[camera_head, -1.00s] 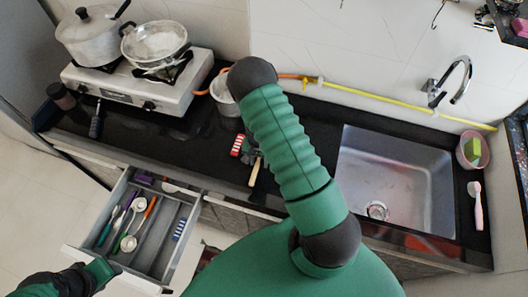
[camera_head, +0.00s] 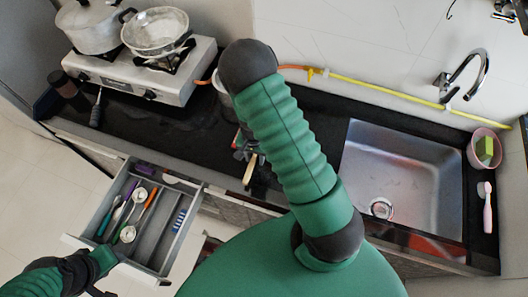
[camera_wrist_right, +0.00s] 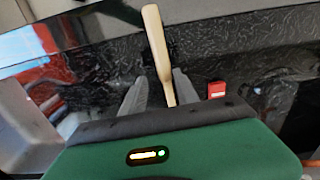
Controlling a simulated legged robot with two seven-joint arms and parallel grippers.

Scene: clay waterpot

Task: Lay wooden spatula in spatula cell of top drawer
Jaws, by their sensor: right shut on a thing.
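The wooden spatula (camera_head: 249,169) is near the front of the black counter, its pale handle showing beside my right arm. In the right wrist view the wooden spatula (camera_wrist_right: 157,45) stands between the two grey fingers of my right gripper (camera_wrist_right: 158,92), which is shut on it. In the head view my right gripper (camera_head: 243,150) is mostly hidden behind my forearm. The top drawer (camera_head: 190,243) is open at lower left; it has several cells, one with a blue-white striped item and others with utensils. My left gripper (camera_head: 103,262) is by the drawer's front; its fingers are unclear.
A stove (camera_head: 175,85) with a pot and a pan stands at the back left. The sink (camera_head: 410,185) is at right. A red block (camera_wrist_right: 216,89) lies near my right gripper in the wrist view. A yellow hose (camera_head: 390,91) runs along the wall.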

